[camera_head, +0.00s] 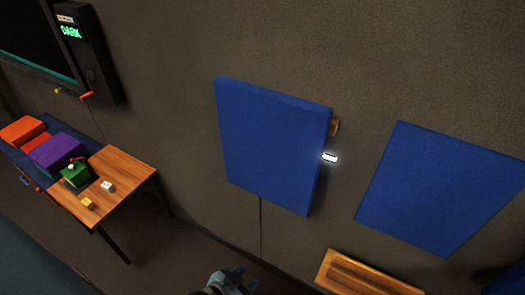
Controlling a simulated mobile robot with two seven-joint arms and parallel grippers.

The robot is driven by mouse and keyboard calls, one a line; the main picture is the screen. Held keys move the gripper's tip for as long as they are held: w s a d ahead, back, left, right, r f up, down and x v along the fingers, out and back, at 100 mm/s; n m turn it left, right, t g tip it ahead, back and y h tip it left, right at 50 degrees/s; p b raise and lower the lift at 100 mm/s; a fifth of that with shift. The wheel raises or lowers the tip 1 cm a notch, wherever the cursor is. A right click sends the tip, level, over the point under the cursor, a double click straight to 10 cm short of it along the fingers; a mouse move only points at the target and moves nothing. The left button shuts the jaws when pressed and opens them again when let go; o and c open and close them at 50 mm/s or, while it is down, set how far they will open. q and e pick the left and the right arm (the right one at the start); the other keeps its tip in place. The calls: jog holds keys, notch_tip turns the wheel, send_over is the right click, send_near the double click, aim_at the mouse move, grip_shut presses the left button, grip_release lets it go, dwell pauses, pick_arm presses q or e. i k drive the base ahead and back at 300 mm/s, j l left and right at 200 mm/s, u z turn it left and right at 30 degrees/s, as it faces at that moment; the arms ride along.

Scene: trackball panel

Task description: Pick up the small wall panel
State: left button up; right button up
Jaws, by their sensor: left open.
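The right blue panel (440,188) looks flat against the wall. I cannot tell which one the task calls the small wall panel. My left gripper (238,279) is open at the bottom edge, well below the middle panel and apart from it. Only its end shows, with nothing seen between its fingers. My right gripper is not in view.
A wooden table (125,172) with small blocks stands at the left, beside a bench with a purple block (57,152). A dark screen (35,35) hangs upper left. A small white glowing piece (330,157) is beside the middle panel. A wooden piece (360,277) is lower right.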

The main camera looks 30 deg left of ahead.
aim_at(273, 142)
jog(key=j+z, duration=0.25)
jog(key=j, duration=0.95)
jog(key=j+z, duration=0.25)
jog(key=j, duration=0.95)
